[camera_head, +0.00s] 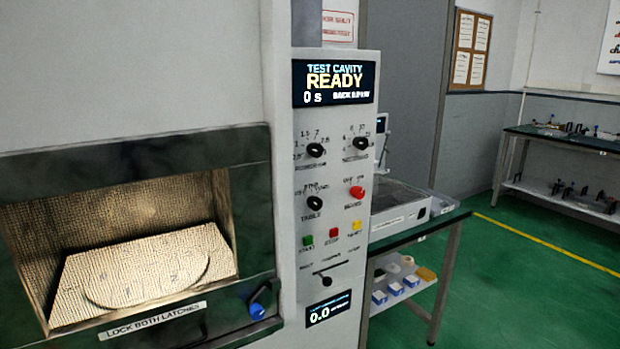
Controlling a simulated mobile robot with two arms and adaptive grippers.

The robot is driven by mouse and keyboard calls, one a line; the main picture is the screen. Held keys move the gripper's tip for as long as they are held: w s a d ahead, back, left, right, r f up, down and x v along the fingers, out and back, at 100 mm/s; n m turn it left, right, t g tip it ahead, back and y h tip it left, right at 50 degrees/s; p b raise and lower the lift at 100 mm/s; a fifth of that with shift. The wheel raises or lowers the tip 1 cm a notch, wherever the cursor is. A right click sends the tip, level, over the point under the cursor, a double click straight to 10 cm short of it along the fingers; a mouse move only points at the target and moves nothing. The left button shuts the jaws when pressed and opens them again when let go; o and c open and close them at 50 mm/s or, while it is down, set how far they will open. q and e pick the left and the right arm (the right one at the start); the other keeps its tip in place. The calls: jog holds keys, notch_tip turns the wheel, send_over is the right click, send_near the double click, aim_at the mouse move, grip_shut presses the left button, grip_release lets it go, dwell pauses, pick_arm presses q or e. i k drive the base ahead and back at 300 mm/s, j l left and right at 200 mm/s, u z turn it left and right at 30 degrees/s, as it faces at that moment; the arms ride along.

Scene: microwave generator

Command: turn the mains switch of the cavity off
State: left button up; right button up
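The test cavity (137,225) is at the left, with a dark metal frame around a lit mesh-textured area. Its control panel (345,270) stands upright in the middle. A lit display (335,83) at the top reads "TEST CAVITY READY" and "0 s". A red knob (357,192) is on the panel's right side, with small markings above that look like off and on; its label below is too blurred to read. I cannot tell for sure that it is the mains switch, nor its setting. Neither of my grippers is in view.
Black knobs (315,150), coloured buttons (332,235) and a slider (326,281) share the panel. A blue latch handle (257,311) is at the cavity's lower right. A bench (425,228) stands close behind the panel. Green floor (520,290) is clear at the right.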

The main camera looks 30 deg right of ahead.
aim_at(358, 192)
jog(key=z, duration=1.25)
